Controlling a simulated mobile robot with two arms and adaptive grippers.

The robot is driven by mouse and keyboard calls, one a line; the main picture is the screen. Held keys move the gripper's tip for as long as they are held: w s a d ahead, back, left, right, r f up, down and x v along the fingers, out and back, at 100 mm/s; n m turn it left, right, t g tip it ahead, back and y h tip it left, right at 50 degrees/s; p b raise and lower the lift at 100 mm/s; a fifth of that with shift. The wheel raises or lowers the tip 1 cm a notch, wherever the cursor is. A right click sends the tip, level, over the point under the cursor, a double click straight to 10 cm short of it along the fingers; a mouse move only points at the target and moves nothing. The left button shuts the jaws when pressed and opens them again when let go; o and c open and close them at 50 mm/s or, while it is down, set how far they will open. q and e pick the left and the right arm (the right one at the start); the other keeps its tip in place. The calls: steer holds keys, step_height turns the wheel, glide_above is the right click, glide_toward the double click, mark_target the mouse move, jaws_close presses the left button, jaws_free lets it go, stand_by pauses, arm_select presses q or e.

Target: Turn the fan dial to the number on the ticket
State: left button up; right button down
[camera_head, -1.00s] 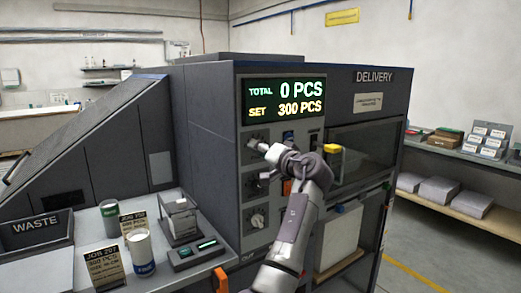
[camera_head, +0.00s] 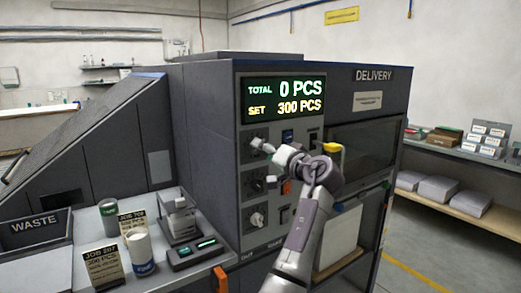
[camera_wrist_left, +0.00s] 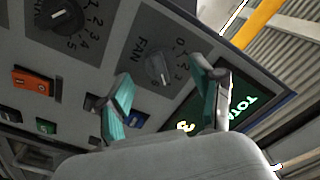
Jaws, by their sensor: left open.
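The fan dial (camera_wrist_left: 157,69) is a grey knob under the word FAN in the left wrist view, with a numbered scale beside it. I cannot tell surely which number it points to. In the head view it is the top dial (camera_head: 252,143) on the panel below the display. My left gripper (camera_head: 273,152) is open and empty in front of the panel, just right of this dial. Its two teal fingers (camera_wrist_left: 163,103) are apart in the wrist view, with the dial between and beyond them. A JOB 207 ticket (camera_head: 101,267) stands at lower left; its small lines are unreadable.
The display (camera_head: 284,97) reads TOTAL 0 PCS, SET 300 PCS. Two more dials (camera_head: 257,219) sit below the fan dial, with an orange switch (camera_wrist_left: 35,81) nearby. A second card (camera_head: 132,219), a white cup (camera_head: 140,250) and a scale (camera_head: 190,252) stand on the left shelf.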

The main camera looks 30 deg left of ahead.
arm_select(q)
steer(key=v, duration=0.9)
